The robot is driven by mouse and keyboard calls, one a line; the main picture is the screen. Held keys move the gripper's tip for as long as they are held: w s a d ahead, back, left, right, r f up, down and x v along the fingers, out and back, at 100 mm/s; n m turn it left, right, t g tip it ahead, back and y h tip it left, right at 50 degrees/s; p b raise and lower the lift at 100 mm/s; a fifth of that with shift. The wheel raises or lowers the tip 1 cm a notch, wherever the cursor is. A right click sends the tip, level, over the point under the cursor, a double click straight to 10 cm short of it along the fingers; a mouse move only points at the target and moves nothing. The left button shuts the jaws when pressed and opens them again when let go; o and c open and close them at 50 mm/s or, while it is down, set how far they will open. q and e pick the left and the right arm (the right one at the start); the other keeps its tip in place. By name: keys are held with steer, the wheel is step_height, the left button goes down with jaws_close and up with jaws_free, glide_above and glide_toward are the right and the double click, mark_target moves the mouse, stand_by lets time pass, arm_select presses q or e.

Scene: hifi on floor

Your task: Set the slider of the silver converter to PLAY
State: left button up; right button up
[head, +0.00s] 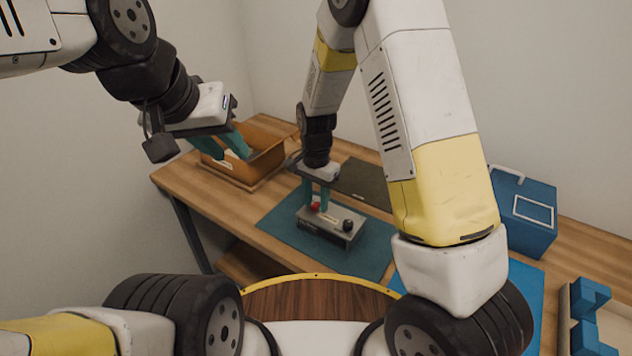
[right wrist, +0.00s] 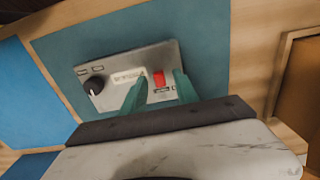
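The silver converter (head: 322,230) lies on a teal mat on the table, with a black knob (head: 347,225) and a red slider (head: 315,206) on its top. In the right wrist view the converter (right wrist: 118,73) shows the knob (right wrist: 94,85) at left, a pale label, and the red slider (right wrist: 159,79). My right gripper (head: 317,203) points down over the converter. Its fingers (right wrist: 160,88) are apart, with the slider showing between them; I cannot tell whether they touch it. The slider's markings are too small to read. My left gripper (head: 222,146) is open and empty near the orange bin.
The orange bin (head: 232,171) stands at the back left of the table. A dark flat panel (head: 363,184) lies behind the teal mat (head: 283,218). A blue box (head: 525,215) with a handle and a blue holder (head: 590,300) are at right.

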jaws_close()
steer(key=shift+a, duration=0.1)
stand_by(1.3)
